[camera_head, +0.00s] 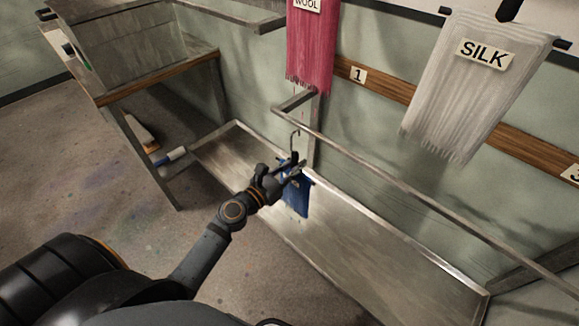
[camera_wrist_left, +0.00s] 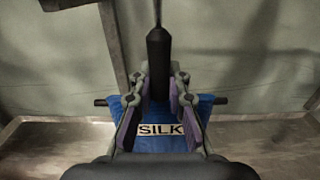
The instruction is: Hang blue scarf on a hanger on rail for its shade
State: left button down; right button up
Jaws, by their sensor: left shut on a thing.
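My left gripper (camera_head: 294,170) is shut on the dark neck of a hanger (camera_wrist_left: 158,62). The blue scarf (camera_head: 296,198) hangs from this hanger below the fingers. In the left wrist view the scarf (camera_wrist_left: 205,108) lies over the dark crossbar and bears a SILK label (camera_wrist_left: 160,129). The hanger's thin hook rises above the grip, close to the left end of the metal rail (camera_head: 400,187) in the head view. I cannot tell whether the hook touches the rail. My right gripper is not in view.
A metal tray (camera_head: 370,255) lies below the rail. A wood-edged metal bench (camera_head: 160,78) stands at left.

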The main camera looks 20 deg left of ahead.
pick_arm(q)
jog(key=shift+x, duration=0.85)
jog(key=shift+w+d+f+b, duration=0.25)
jog(key=shift+w+f, duration=0.1)
jog(key=shift+w, duration=0.3)
jog(key=shift+w+d+f+b, duration=0.25)
jog(key=shift+w+f, duration=0.1)
jog(key=shift+w, duration=0.35)
jog(key=shift+w+d+f+b, duration=0.15)
jog(key=shift+w+d+f, duration=0.15)
jog(key=shift+w, duration=0.35)
jog(key=c, duration=1.2)
grip_release()
jog(key=shift+f, duration=0.1)
